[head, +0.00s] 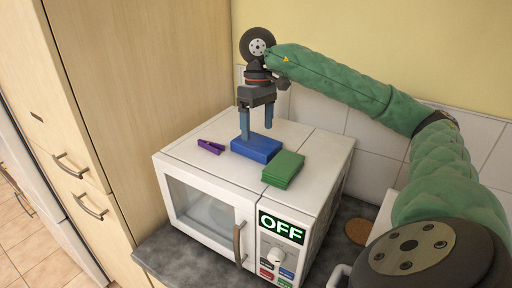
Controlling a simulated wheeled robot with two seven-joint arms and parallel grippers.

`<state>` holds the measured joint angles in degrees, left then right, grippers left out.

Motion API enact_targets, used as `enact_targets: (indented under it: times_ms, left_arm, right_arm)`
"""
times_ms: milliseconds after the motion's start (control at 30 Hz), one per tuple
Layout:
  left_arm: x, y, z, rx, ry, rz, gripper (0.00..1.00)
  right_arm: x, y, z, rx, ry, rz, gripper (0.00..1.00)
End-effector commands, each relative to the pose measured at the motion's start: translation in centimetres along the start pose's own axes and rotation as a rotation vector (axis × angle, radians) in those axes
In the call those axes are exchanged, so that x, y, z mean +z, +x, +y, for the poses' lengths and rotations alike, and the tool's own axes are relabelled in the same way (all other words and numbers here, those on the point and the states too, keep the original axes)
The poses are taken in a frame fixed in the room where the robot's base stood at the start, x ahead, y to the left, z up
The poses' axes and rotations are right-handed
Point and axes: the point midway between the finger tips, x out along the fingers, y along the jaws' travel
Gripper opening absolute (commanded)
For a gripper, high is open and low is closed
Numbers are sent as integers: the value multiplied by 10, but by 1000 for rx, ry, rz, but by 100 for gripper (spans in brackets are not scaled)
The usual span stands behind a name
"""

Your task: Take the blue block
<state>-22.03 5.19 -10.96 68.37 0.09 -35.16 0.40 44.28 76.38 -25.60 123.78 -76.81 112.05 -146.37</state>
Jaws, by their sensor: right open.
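The blue block (256,149) lies flat on top of the white microwave (196,150), near the middle of its top. My right gripper (257,132) points down over the block with its two blue fingers apart and nothing between them. The left fingertip overlaps the block's back left edge in the picture; I cannot tell whether it touches. The right fingertip shows just behind the block's back edge. My left gripper is not in view.
A green block-like stack (283,169) lies close to the right of the blue block. A purple clothespin (211,146) lies to its left. The microwave display reads OFF. A tall wooden cabinet (150,80) stands left, and a tiled wall (375,160) is behind.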

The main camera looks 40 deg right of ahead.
Motion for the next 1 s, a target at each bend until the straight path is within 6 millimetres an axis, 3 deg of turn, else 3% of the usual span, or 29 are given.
enact_targets:
  times_ms: [233,567,600,800,1000]
  left_arm:
    - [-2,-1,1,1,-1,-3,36]
    - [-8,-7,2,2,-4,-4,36]
    - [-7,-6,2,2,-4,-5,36]
    - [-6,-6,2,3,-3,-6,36]
    - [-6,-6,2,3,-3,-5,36]
  right_arm:
    - [-2,34,-1,1,2,-2,86]
    - [-3,42,-2,0,1,1,86]
    - [-3,42,-2,0,1,1,84]
    - [-2,41,-2,0,1,0,45]
    - [-2,41,-2,0,1,1,44]
